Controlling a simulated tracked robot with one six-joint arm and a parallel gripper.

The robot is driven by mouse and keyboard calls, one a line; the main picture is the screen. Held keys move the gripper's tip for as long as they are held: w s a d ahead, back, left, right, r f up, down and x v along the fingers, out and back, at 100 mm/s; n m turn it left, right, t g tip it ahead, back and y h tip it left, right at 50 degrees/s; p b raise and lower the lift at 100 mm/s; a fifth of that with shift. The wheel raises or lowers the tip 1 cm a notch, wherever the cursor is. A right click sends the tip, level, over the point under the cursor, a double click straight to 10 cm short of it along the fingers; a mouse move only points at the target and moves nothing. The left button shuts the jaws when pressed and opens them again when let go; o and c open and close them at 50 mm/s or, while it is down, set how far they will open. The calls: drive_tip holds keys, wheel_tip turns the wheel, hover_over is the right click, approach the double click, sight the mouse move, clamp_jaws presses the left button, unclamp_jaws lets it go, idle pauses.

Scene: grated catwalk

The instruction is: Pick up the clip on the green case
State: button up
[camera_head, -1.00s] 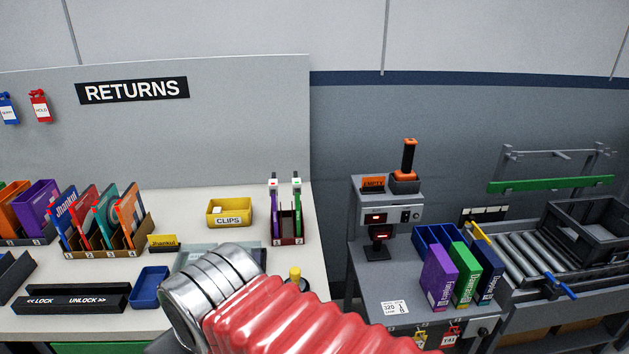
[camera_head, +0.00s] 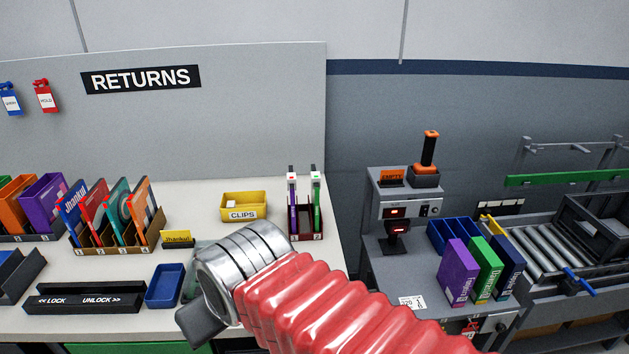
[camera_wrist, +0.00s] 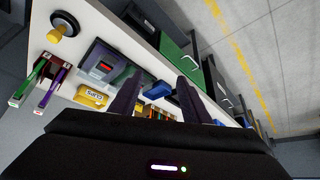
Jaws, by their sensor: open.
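The green case (camera_head: 316,208) stands upright beside a purple case (camera_head: 293,212) in a dark red rack on the white counter. A pale clip (camera_head: 316,180) with a small green mark sits on its top end. The purple case has a similar clip (camera_head: 292,180) with a red mark. In the wrist view the green case (camera_wrist: 34,78) and its clip (camera_wrist: 14,102) are at the far left. My gripper (camera_wrist: 157,92) is open and empty in the wrist view, well apart from the case. Its fingertips are not clear in the head view.
A yellow CLIPS bin (camera_head: 243,205) stands left of the rack. A blue tray (camera_head: 165,286) and a lock/unlock block (camera_head: 85,298) lie at the front. More cases (camera_head: 485,268) stand on the right desk.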

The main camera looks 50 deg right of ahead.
drive_tip(key=w+d+m+t+h, duration=0.2)
drive_tip(key=w+d+m, duration=0.1)
drive_tip(key=w+d, duration=0.65)
drive_tip(key=m+t+h, duration=0.2)
drive_tip(key=m+h, duration=0.3)
drive_tip(key=h, duration=0.2)
approach(315, 177)
drive_tip(key=s, duration=0.1)
drive_tip(key=shift+s+a+f, duration=0.1)
drive_tip(key=shift+s+f, duration=0.05)
drive_tip(key=shift+x, duration=4.2)
drive_tip(key=shift+w+a, duration=0.15)
drive_tip(key=shift+w, duration=0.1)
drive_tip(key=shift+x, duration=2.6)
